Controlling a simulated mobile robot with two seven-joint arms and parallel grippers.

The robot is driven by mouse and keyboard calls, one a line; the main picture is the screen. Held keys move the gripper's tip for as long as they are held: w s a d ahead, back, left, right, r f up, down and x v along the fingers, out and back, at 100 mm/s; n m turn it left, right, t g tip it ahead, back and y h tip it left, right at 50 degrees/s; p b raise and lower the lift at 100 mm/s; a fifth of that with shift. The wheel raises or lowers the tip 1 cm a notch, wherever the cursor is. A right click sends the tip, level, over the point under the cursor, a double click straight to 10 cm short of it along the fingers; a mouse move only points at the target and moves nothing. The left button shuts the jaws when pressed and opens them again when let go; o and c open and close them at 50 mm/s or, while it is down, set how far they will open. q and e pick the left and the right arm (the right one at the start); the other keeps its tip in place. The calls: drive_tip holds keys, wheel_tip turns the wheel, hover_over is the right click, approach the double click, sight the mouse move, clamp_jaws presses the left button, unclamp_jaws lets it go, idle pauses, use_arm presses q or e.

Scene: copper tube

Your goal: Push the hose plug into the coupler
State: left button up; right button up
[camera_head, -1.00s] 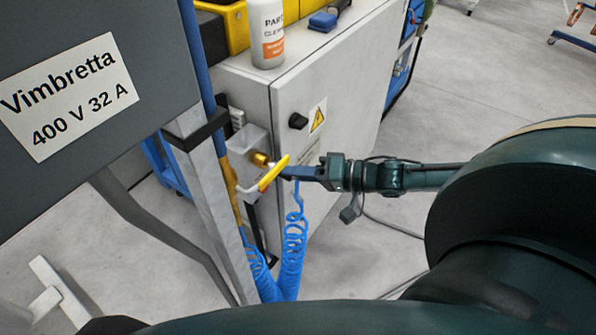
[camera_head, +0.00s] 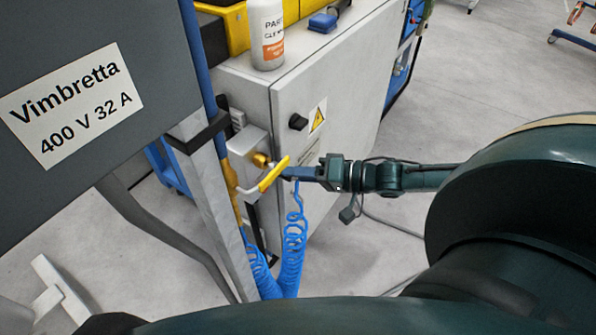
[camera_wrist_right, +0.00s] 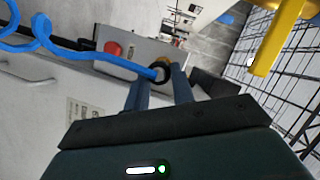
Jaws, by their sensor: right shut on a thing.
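The brass coupler (camera_head: 260,160) sits on a small grey box beside the grey post, behind a yellow valve lever (camera_head: 273,174). My right gripper (camera_head: 288,173) reaches in from the right with its blue fingers close to the lever and coupler. In the right wrist view the fingers (camera_wrist_right: 160,88) are shut on the hose plug (camera_wrist_right: 160,73), at the end of the blue hose (camera_wrist_right: 100,58). The coiled hose (camera_head: 293,240) hangs below the gripper in the head view. The lever and fingers hide the plug's tip, so I cannot tell whether it touches the coupler. My left gripper is out of view.
A grey cabinet (camera_head: 345,90) stands behind the coupler, with a white bottle (camera_head: 267,35) and a blue item (camera_head: 322,22) on top. A dark labelled box (camera_head: 150,60) and a grey post (camera_head: 212,190) stand on the left. Floor is open at right.

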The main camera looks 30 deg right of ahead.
drive_tip(key=shift+w+a+b, duration=0.3)
drive_tip(key=shift+w+b, duration=0.2)
drive_tip(key=shift+w, duration=0.2)
drive_tip(key=o, duration=1.1)
drive_tip(key=p+v, duration=0.3)
drive_tip(key=v, duration=1)
drive_tip(key=shift+d, duration=0.1)
